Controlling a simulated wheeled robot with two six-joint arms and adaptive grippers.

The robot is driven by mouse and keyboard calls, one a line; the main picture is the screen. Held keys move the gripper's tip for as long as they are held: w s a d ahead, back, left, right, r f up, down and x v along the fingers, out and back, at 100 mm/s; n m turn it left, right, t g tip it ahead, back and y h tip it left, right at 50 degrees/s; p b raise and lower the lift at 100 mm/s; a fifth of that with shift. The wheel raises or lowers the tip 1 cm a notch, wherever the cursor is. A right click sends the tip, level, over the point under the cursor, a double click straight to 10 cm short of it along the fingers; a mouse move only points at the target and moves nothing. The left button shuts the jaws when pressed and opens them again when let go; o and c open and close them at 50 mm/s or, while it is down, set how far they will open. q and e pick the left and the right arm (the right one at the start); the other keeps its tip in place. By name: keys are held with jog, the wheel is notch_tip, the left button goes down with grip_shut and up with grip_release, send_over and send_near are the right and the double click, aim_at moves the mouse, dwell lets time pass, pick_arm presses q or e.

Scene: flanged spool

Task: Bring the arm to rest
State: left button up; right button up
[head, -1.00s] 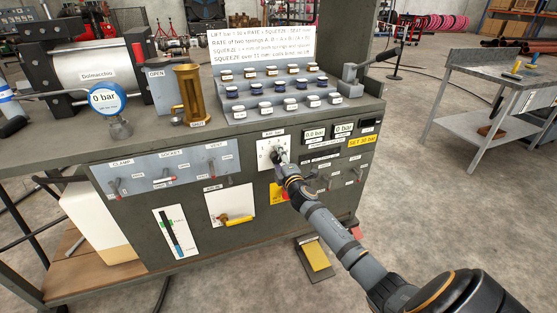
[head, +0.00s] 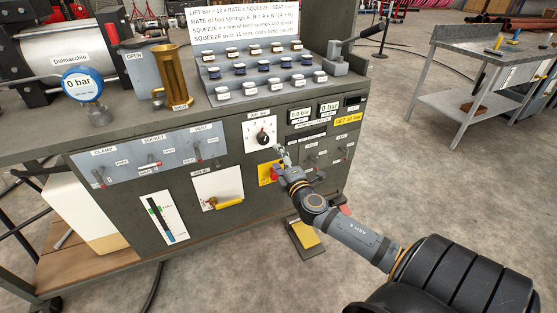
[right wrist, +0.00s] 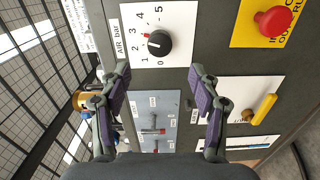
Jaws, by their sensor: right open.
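My right gripper (head: 281,151) is in front of the bench's front panel, just below and right of the black air knob (head: 263,137). In the right wrist view my right gripper (right wrist: 163,92) is open, its two fingers apart with nothing between them. The air knob (right wrist: 158,43) lies beyond the fingertips, apart from them, on a white dial plate (right wrist: 182,22) marked 0 to 5. My left gripper is not in view.
Beside the gripper is a red button on a yellow plate (right wrist: 246,32). A yellow-handled valve (head: 229,204) and toggle switches (head: 151,164) are on the panel. A brass cylinder (head: 173,78) and spring rack (head: 262,78) stand on top. A grey side table (head: 455,107) is at right, with open floor between.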

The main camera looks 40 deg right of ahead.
dwell(0.3)
